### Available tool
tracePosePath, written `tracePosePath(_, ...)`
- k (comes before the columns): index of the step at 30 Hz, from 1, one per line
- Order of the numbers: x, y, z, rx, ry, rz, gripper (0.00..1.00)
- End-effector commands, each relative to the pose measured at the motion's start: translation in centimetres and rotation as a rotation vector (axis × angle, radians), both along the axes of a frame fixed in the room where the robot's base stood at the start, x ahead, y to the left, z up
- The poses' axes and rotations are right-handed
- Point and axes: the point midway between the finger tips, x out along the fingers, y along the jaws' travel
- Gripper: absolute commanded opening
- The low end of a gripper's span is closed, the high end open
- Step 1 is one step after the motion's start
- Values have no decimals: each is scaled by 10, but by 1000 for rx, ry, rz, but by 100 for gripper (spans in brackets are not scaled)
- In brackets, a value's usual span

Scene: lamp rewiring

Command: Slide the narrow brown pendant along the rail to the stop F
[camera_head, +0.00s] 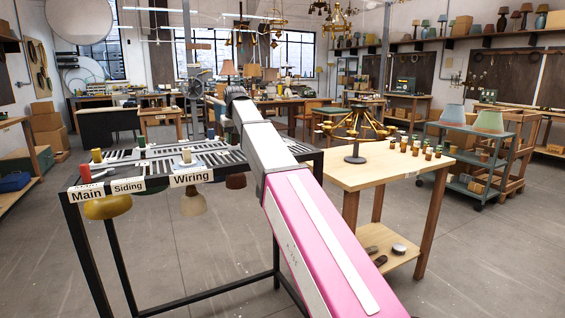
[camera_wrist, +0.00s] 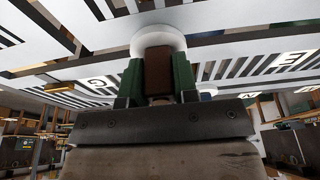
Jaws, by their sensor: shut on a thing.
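My gripper (camera_wrist: 157,82) is shut on a brown block-shaped grip (camera_wrist: 158,70), which sits between its two green fingers in the wrist view. A white round disc (camera_wrist: 158,38) adjoins the grip, against the slotted rail frame. I take the grip to be the brown pendant's. In the head view a dark brown shade (camera_head: 236,181) hangs under the frame beside my arm; I cannot tell whether it belongs to this grip. My gripper is hidden behind my arm there. In the wrist view a G label (camera_wrist: 98,82) is at left and an E label (camera_wrist: 292,60) at right; no F label is readable.
The slotted rail frame (camera_head: 160,160) carries Main, Siding and Wiring labels. A yellow shade (camera_head: 107,207) and a cream shade (camera_head: 192,204) hang at its front. A wooden table (camera_head: 385,172) with a brass chandelier stands at right. Grey floor is open in front.

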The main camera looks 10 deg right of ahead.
Motion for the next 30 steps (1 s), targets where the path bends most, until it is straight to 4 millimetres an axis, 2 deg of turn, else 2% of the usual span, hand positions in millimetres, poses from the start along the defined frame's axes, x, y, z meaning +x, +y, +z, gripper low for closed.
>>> tracePosePath(10, -1, 5, 0, 0, -1, 0, 7)
tracePosePath(30, -18, 55, 0, -1, -1, 0, 7)
